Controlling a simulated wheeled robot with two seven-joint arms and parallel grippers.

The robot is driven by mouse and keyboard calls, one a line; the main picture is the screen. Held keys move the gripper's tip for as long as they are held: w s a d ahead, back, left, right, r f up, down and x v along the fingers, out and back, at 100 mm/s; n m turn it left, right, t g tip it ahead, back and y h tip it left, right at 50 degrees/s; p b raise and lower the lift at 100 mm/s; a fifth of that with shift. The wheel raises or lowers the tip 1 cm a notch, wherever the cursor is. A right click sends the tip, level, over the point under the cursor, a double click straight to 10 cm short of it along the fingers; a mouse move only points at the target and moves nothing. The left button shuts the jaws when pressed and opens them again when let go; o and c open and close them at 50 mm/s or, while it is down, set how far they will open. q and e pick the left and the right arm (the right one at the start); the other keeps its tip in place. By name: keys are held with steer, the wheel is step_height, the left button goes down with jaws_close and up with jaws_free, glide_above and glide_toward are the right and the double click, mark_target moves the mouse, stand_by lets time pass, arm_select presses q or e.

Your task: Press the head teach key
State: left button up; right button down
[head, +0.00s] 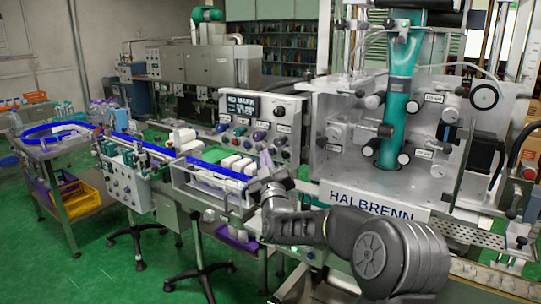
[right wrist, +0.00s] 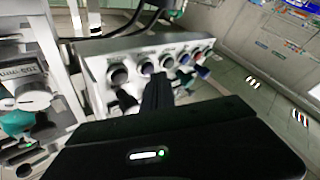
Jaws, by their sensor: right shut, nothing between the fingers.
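The control panel (head: 262,118) stands upright at the centre of the head view, with a small display (head: 243,105) and rows of round knobs and keys. I cannot read the small labels, so I cannot tell which one is the head teach key. In the right wrist view the panel (right wrist: 105,58) shows several dark, red and blue knobs. My right gripper (head: 266,160) is shut and empty, just in front of the panel's lower part. Its fingers (right wrist: 157,90) point at the panel and hide part of the lower key row. I cannot tell whether they touch it. My left gripper is not in view.
The HALBRENN machine (head: 330,175) with its teal sleeve (head: 402,90) stands to the right of the panel. A conveyor with blue rails (head: 130,140) and white packs (head: 238,165) runs at the left, close to my gripper. Green floor (head: 100,270) is open at lower left.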

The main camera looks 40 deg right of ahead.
steer(key=shift+w+d+b, duration=0.15)
steer(key=shift+d+b, duration=0.15)
steer(key=shift+d, duration=0.15)
stand_by(1.0)
steer(key=shift+a, duration=0.15)
steer(key=shift+s+a+b, duration=0.25)
steer(key=shift+a+b, duration=0.3)
steer(key=shift+a, duration=0.05)
steer(key=shift+s+a+b, duration=0.25)
steer(key=shift+a+b, duration=0.05)
steer(key=shift+a, duration=0.5)
steer(key=shift+s+a+b, duration=0.25)
steer(key=shift+a+b, duration=0.05)
steer(key=shift+a, duration=0.55)
steer(key=shift+s+a+b, duration=0.25)
steer(key=shift+a+b, duration=0.05)
steer(key=shift+a, duration=0.5)
